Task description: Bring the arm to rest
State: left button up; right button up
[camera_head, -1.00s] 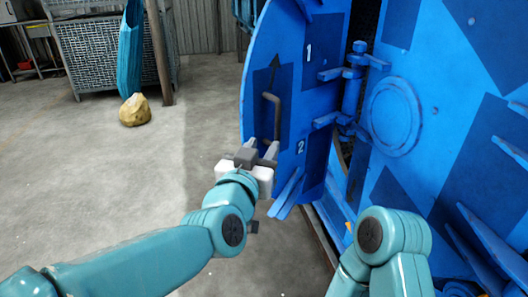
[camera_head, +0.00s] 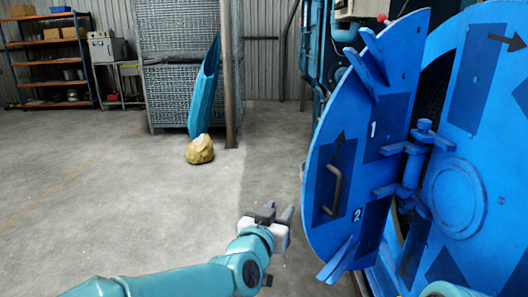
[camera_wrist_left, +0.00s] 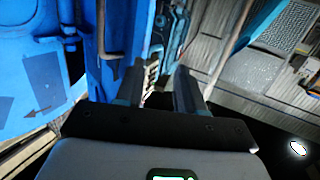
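My left arm (camera_head: 205,280) reaches in from the bottom left of the head view.
The open door is hinged to a large blue drum (camera_head: 465,200) on the right. A yellowish rock (camera_head: 200,149) lies on the floor below a teal chute (camera_head: 205,88), beside a brown post (camera_head: 229,75). Shelves (camera_head: 45,62) stand at the back left. The left floor is clear.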

pick_arm(q)
jog(key=w+a+f+n+g+y+p, duration=0.1)
jog(key=w+a+f+g+y+p, duration=0.2)
jog(key=a+p, duration=0.5)
jog(key=s+a+f+n+g+y+p, duration=0.2)
jog(key=s+a+f+g+p, duration=0.1)
jog(key=s+a+f+p, duration=0.7)
jog(key=s+a+f+n+g+p, duration=0.1)
jog(key=s+f+n+g+p, duration=0.1)
jog(key=s, duration=1)
jog(key=s+a+f+n+g+h+p, duration=0.1)
jog(key=s+g, duration=0.5)
jog(key=s, duration=0.7)
jog(key=f+n+p, duration=0.1)
jog(key=f+p, duration=0.1)
jog(key=p, duration=0.1)
pick_arm(e)
notch_tip(320, 180, up, 27)
jog(key=s+a, duration=0.1)
jog(key=shift+s+r+n+g, duration=0.15)
jog(key=shift+s+n+g, duration=0.15)
jog(key=shift+g, duration=0.1)
pick_arm(q)
jog(key=shift+d, duration=0.1)
